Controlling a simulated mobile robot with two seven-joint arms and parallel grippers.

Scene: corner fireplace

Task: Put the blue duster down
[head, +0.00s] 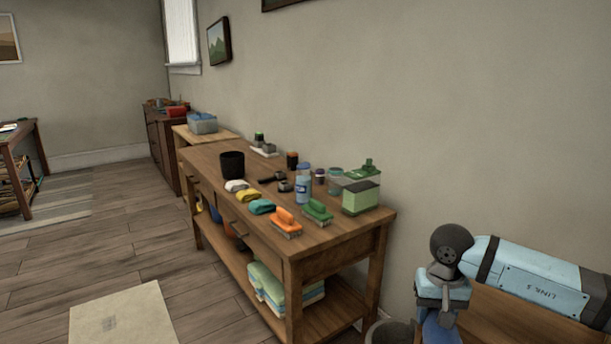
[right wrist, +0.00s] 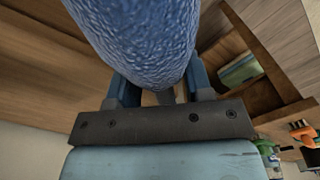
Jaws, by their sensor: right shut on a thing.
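The blue duster (right wrist: 140,35) fills the upper middle of the right wrist view, with a fuzzy, textured blue head. My right gripper (right wrist: 162,92) is shut on it; a grey part of it shows between the two blue fingers. In the head view my right gripper (head: 440,328) is at the lower right, pointing down, to the right of the wooden workbench (head: 345,244). The fingertips and most of the duster are cut off or hard to make out there. My left gripper is not in view.
On the workbench stand a black cup (head: 232,165), folded cloths (head: 262,206), an orange brush (head: 287,222), a green brush (head: 317,211), a spray bottle (head: 303,185) and a green-lidded container (head: 361,192). Its front right corner is bare. Folded towels (head: 267,284) lie on the lower shelf.

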